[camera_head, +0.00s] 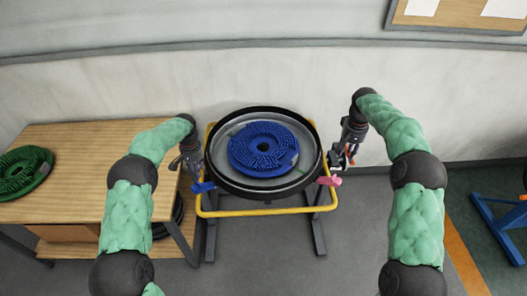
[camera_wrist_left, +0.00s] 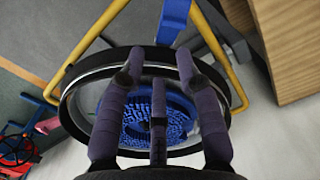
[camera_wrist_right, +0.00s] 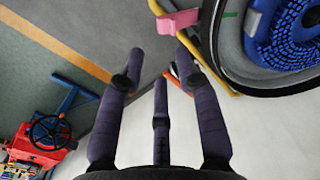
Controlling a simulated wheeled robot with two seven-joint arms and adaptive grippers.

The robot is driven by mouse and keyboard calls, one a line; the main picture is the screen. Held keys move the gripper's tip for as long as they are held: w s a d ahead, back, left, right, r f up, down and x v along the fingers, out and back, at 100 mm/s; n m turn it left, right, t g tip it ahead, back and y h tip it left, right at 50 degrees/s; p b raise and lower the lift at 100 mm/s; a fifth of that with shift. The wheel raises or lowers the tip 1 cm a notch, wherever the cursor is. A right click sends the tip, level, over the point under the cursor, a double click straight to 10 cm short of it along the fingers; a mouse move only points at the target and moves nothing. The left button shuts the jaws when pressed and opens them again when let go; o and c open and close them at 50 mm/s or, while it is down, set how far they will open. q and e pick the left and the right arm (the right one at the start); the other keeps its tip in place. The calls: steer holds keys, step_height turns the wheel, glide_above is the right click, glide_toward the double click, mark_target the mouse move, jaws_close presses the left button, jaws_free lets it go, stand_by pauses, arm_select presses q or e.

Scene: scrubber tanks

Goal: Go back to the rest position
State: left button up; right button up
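In the head view my left gripper (camera_head: 186,163) hangs at the left rim of a round black-rimmed tank (camera_head: 229,185) that has a blue bristled brush disc (camera_head: 262,149) in it. In the left wrist view the fingers of my left gripper (camera_wrist_left: 160,62) are spread with nothing between them, over the tank and brush. My right gripper (camera_head: 345,158) is at the right side of the tank. In the right wrist view the fingers of my right gripper (camera_wrist_right: 158,65) are spread and empty, beside the tank rim.
A yellow-railed stand (camera_head: 262,212) carries the tank, with a blue clamp (camera_head: 203,187) and a pink clamp (camera_head: 329,181). A wooden table (camera_head: 80,140) at left holds a green brush disc (camera_head: 22,171). A blue frame (camera_head: 500,222) stands at right. A wall is behind the tank.

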steer(key=shift+r, duration=0.45)
